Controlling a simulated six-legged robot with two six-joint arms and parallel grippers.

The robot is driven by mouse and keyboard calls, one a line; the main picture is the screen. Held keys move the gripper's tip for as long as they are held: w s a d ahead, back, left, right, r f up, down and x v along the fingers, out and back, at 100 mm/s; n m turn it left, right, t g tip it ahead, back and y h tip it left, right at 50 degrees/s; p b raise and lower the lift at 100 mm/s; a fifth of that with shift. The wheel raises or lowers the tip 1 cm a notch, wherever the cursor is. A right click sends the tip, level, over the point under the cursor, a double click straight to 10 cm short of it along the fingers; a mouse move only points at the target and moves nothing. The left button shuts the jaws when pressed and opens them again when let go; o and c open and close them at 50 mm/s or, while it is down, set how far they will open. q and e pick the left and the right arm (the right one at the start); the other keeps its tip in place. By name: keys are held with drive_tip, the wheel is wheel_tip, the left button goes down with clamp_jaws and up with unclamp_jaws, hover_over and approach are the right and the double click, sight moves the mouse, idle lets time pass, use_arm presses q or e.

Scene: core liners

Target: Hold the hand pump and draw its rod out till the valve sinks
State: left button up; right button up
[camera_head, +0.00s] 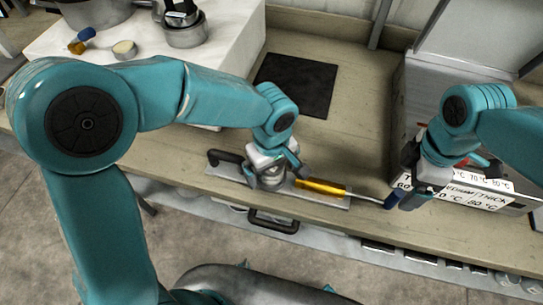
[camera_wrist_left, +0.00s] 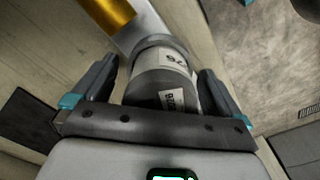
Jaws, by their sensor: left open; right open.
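In the left wrist view my left gripper's (camera_wrist_left: 160,95) fingers stand open on both sides of a dark labelled cylinder (camera_wrist_left: 160,85). My right gripper (camera_head: 408,196) is open by the blue end; contact cannot be told. The valve cannot be made out.
A black mat (camera_head: 297,84) lies behind the pump on the bench. A box with temperature labels (camera_head: 468,192) stands at the right, close to my right arm. A white table (camera_head: 60,45) with metal pots (camera_head: 186,36) is at the upper left. The bench's front edge is close.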

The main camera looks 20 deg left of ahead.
use_arm(q)
wheel_tip(320, 180, up, 11)
drive_tip(key=shift+s+f, duration=0.1)
idle(0.4)
drive_tip(key=shift+s, duration=0.15)
